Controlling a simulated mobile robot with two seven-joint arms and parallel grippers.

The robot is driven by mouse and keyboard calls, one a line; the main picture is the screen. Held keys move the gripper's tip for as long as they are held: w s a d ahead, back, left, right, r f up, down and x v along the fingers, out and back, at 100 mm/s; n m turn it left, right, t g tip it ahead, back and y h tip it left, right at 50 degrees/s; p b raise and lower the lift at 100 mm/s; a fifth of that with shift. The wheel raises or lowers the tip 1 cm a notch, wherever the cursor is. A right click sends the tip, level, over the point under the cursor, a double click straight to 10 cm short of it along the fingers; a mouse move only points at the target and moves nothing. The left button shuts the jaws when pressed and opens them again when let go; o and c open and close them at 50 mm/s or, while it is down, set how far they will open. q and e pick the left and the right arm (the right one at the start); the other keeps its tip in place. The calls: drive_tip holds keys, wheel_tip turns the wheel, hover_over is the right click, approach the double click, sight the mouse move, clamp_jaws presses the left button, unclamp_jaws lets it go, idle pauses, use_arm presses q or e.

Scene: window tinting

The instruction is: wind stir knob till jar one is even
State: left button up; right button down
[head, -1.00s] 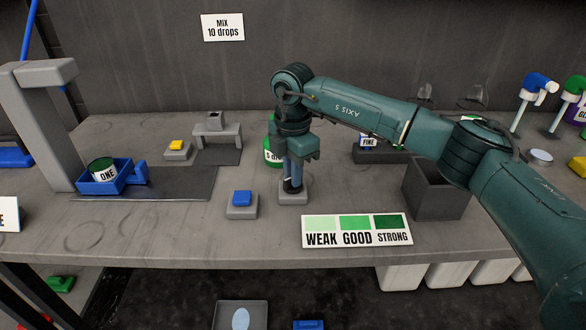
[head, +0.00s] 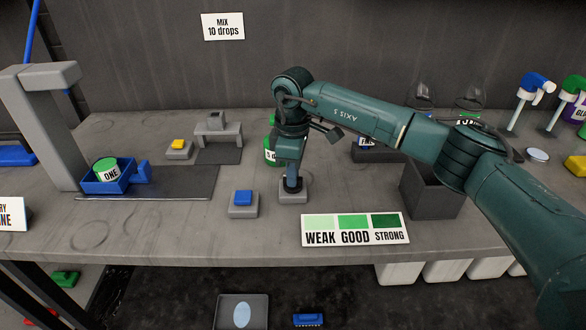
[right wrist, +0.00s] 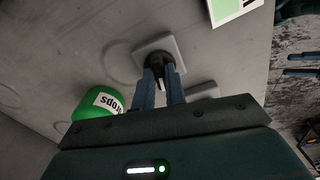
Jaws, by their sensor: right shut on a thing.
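Jar one (head: 105,170) is a small jar labelled "ONE" with green on top, sitting in a blue holder (head: 108,182) at the left, under a grey post. The stir knob (head: 292,190) is dark and stands on a grey square base (head: 293,197) mid-table. My right gripper (head: 291,180) points down over the base, its fingers closed around the knob. The right wrist view shows the two blue fingers (right wrist: 164,88) on the dark knob (right wrist: 158,68). My left gripper is not in view.
A blue button (head: 243,198) on a grey base is just left of the knob. A green drops bottle (head: 270,152) stands behind my gripper. A WEAK/GOOD/STRONG card (head: 355,230) lies at the front; a dark bin (head: 432,195) is at the right.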

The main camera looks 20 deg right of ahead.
drive_tip(key=shift+m, duration=0.3)
idle(0.4)
drive_tip(key=c, duration=1.4)
unclamp_jaws()
drive_tip(key=shift+c, duration=0.2)
wheel_tip(320, 180, up, 13)
drive_tip(key=shift+b, duration=0.45)
